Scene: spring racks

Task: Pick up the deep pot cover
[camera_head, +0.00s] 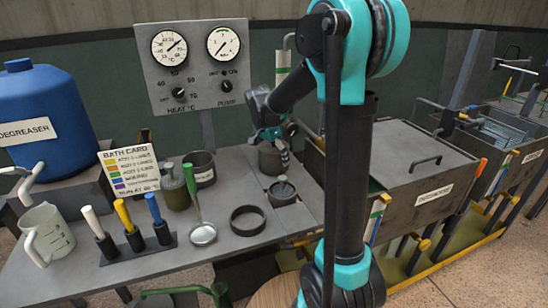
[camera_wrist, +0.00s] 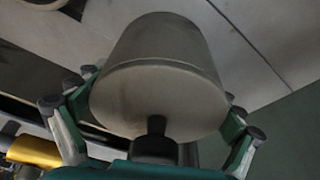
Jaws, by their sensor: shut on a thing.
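The deep pot cover (camera_wrist: 155,50) is a grey, deep, round piece with a flat face and a dark knob that points at my palm in the wrist view. My gripper (camera_wrist: 155,108) is closed around it, with green and grey fingers at its left and right sides. In the head view my gripper (camera_head: 277,136) is over the right back part of the bench, with the cover (camera_head: 270,160) below it. I cannot tell from these views whether the cover touches the bench.
On the bench (camera_head: 240,250), a small pot (camera_head: 283,191) and a dark ring (camera_head: 248,220) stand in front. A ladle (camera_head: 203,234), canister (camera_head: 175,193) and dark pot (camera_head: 202,168) are to the left. A gauge panel (camera_head: 195,65) stands behind; a lidded tank (camera_head: 405,175) is right.

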